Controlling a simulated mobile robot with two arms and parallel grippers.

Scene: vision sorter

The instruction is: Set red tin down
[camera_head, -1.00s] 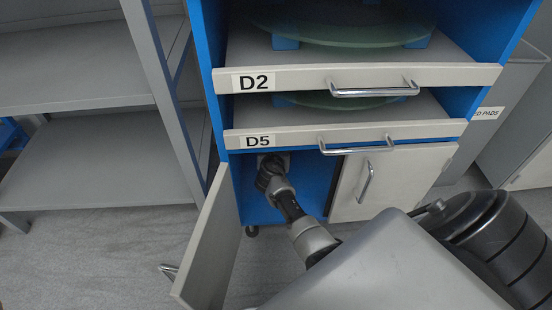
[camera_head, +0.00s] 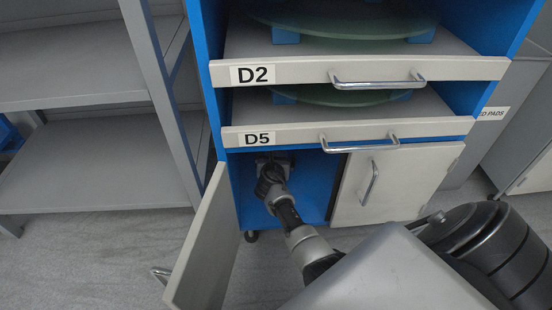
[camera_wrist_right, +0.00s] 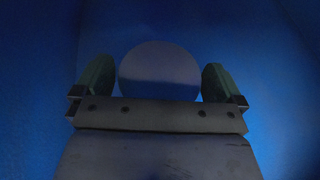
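My right gripper (camera_head: 272,160) is inside the open lower left compartment (camera_head: 312,185) of the blue cabinet, under the D5 drawer. In the right wrist view, the two fingers of my right gripper (camera_wrist_right: 160,75) stand on either side of a round grey-looking disc, the end of a tin (camera_wrist_right: 160,68). My left gripper is not in view.
The compartment's door (camera_head: 203,245) stands open on the left; the neighbouring door (camera_head: 395,183) is shut. The D5 drawer (camera_head: 290,138) and D2 drawer (camera_head: 290,72) jut out above my arm. A grey shelf rack (camera_head: 80,165) stands left.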

